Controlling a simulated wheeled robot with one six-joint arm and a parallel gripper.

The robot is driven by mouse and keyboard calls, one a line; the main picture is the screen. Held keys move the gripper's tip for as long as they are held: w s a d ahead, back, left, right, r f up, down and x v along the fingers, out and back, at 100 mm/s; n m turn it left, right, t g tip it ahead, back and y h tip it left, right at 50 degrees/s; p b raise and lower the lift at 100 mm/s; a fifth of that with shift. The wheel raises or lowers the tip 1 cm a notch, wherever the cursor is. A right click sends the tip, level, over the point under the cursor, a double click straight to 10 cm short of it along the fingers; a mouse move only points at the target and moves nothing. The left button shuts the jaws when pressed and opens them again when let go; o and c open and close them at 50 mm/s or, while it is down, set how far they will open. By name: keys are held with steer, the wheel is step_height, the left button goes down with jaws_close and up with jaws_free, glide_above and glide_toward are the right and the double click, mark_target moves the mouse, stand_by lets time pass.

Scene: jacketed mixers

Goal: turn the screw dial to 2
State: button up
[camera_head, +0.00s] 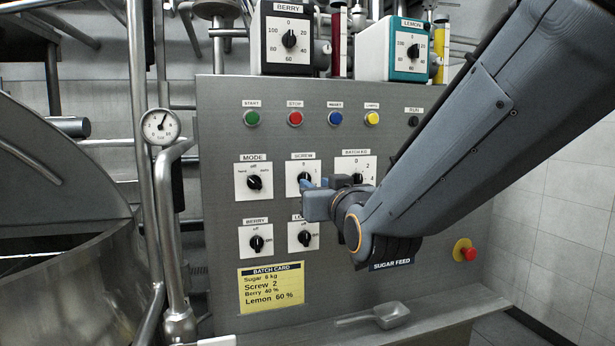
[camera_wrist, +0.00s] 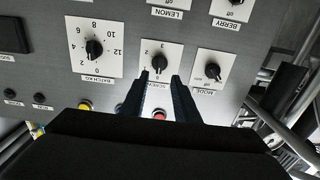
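The screw dial (camera_head: 304,178) is a black knob on a white plate under a SCREW label on the grey panel. In the wrist view, which is upside down, the screw dial (camera_wrist: 158,63) lies just ahead of the fingertips. My gripper (camera_head: 313,184) is in front of the panel at this dial and partly covers its plate. In the wrist view my gripper (camera_wrist: 160,78) has its two dark fingers apart, roughly in line with either side of the knob. I cannot tell whether they touch it. The exact number the dial points to is not clear.
The mode dial (camera_head: 254,184) and batch kg dial (camera_wrist: 94,48) flank the screw dial. Berry (camera_head: 257,243) and a partly hidden lemon dial sit below. Coloured buttons (camera_head: 295,118) run above. A yellow batch card (camera_head: 271,287) reads Screw 2. A scoop (camera_head: 390,314) lies on the ledge.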

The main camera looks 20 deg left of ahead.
steer(key=p+x, duration=0.2)
steer(key=x, duration=0.5)
steer(key=shift+w+p, duration=0.2)
steer(key=shift+p, duration=0.15)
jaws_close()
